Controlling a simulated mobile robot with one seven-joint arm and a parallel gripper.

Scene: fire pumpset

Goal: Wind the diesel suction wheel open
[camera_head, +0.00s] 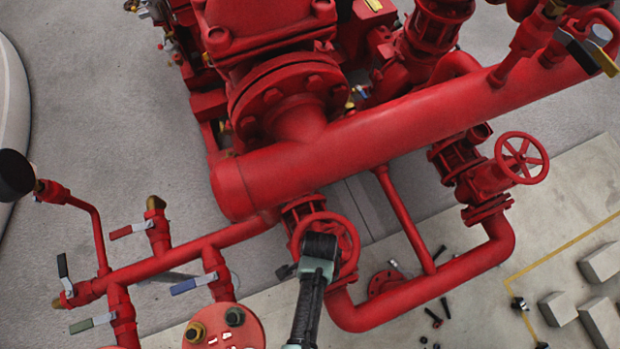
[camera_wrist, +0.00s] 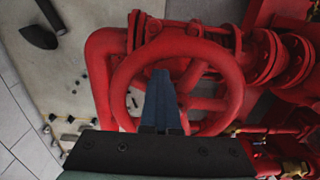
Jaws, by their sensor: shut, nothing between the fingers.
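A red handwheel (camera_head: 322,216) sits on a valve below the thick red pipe, in the lower middle of the head view. In the wrist view the wheel's rim (camera_wrist: 235,92) fills the middle as a large ring. My gripper (camera_head: 319,246) is over this wheel and hides part of its face. In the wrist view my gripper (camera_wrist: 160,74) is shut and empty, with its narrow fingertips inside the ring's outline. I cannot tell how deep they reach or whether they touch a spoke. No label shows which valve this is.
A second red handwheel (camera_head: 522,158) stands to the right on another valve. The thick red pipe (camera_head: 400,125) crosses above. Thin pipes with lever handles (camera_head: 130,230) lie to the left. Grey blocks (camera_head: 600,262) and small loose parts lie on the floor at right.

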